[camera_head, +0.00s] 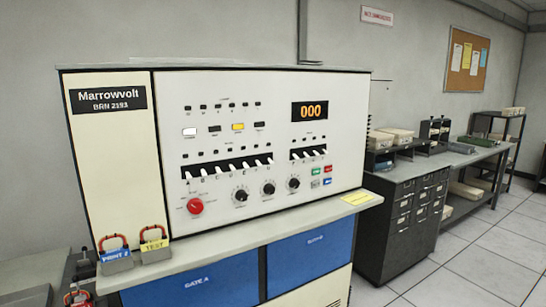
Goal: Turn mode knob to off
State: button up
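The Marrowvolt machine panel (330,170) fills the middle of the head view. A red round knob (195,206) is at its lower left, with small labels around it that are too small to read. Three black dial knobs, a left one (241,195), a middle one (268,188) and a right one (293,184), are in a row to its right. I cannot read which knob is marked mode or where any pointer sits. My gripper is not recognisable in this view.
A grey ledge (240,238) juts out below the panel. Blue PRINT 2 (116,256) and yellow TEST (155,246) blocks with red handles stand at its left end. Blue drawers (200,285) are below. A dark cabinet (400,225) stands to the right. The tiled floor (480,260) at right is clear.

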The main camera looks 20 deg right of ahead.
aim_at(196, 206)
jog(key=i+j, duration=0.4)
jog(key=i+j+z, duration=0.15)
jog(key=i+j, duration=0.2)
jog(key=j, duration=0.2)
